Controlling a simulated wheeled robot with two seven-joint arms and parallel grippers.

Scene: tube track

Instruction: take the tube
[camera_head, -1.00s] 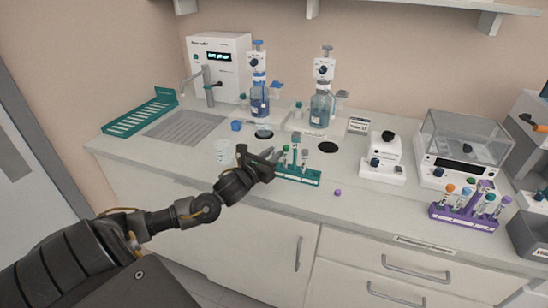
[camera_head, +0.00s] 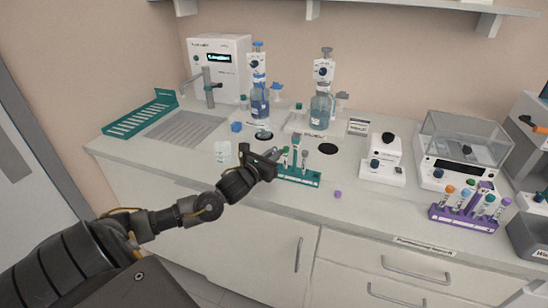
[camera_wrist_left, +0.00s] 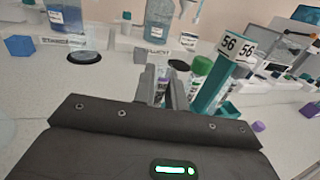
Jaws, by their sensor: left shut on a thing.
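A teal tube rack (camera_head: 298,176) stands on the counter with a few tubes and a raised post; the post shows the number 56 in the left wrist view (camera_wrist_left: 230,45). My left gripper (camera_head: 276,154) is at the rack's left end, its fingers low among the tubes. In the left wrist view its fingers (camera_wrist_left: 164,90) are shut on a tube that they mostly hide. A green-capped tube (camera_wrist_left: 201,66) stands just right of the fingers, beside the post. The held tube's cap colour is unclear. My right gripper is not in view.
A loose purple cap (camera_head: 338,194) lies right of the rack. A clear beaker (camera_head: 222,151) stands to the left. Two bottle dispensers are behind, one with a blue bottle (camera_head: 259,103). A purple rack (camera_head: 465,216) with several tubes and a balance (camera_head: 462,150) stand at the right.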

